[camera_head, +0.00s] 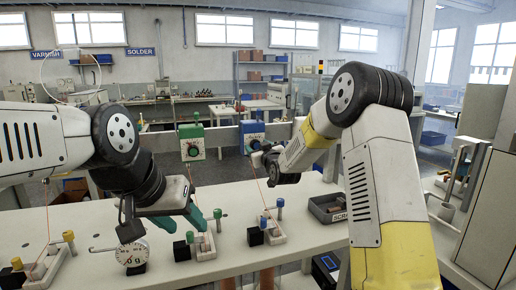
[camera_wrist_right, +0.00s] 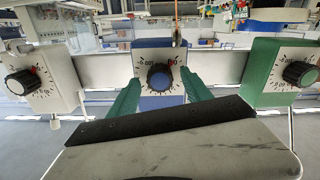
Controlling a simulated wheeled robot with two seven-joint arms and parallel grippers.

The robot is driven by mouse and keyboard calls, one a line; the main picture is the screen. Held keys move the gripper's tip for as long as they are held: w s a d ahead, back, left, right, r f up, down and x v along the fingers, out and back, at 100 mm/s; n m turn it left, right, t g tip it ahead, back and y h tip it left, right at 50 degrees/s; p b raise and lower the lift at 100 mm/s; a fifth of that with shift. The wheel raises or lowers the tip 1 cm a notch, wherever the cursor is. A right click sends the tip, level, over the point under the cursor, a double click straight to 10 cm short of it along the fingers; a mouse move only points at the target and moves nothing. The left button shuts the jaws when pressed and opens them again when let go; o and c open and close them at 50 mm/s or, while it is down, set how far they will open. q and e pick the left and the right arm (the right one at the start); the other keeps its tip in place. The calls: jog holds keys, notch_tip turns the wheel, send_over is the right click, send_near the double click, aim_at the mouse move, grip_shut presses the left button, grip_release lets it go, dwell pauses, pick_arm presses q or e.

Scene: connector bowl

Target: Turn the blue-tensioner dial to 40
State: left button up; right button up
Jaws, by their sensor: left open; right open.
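The blue tensioner (camera_head: 252,131) is a blue box on a rail above the bench. In the right wrist view it sits in the middle, with a black dial (camera_wrist_right: 159,77) ringed by a printed scale. A red mark shows near the dial's upper right; the numbers are too small to read surely. My right gripper (camera_wrist_right: 160,82) is open, its green fingers either side of the dial; I cannot tell if they touch it. In the head view its fingertips are mostly hidden by the wrist. My left gripper (camera_head: 197,219) is open and empty above the bench.
A green tensioner (camera_head: 192,143) hangs beside the blue one, and a white tensioner (camera_wrist_right: 43,84) is on its other side. A round gauge (camera_head: 132,254) stands near my left gripper. Several small blocks with coloured pegs and a dark scrap bin (camera_head: 330,209) are on the white bench (camera_head: 100,218).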

grip_shut()
jog(key=shift+m, duration=0.4)
jog(key=m, duration=0.4)
jog(key=shift+m, duration=0.4)
jog(key=m, duration=0.5)
jog(key=shift+d, duration=0.1)
jog(key=m, duration=0.5)
jog(key=shift+w+f+m, duration=0.1)
jog(key=shift+m, duration=0.3)
jog(key=m, duration=0.4)
jog(key=shift+m, duration=0.4)
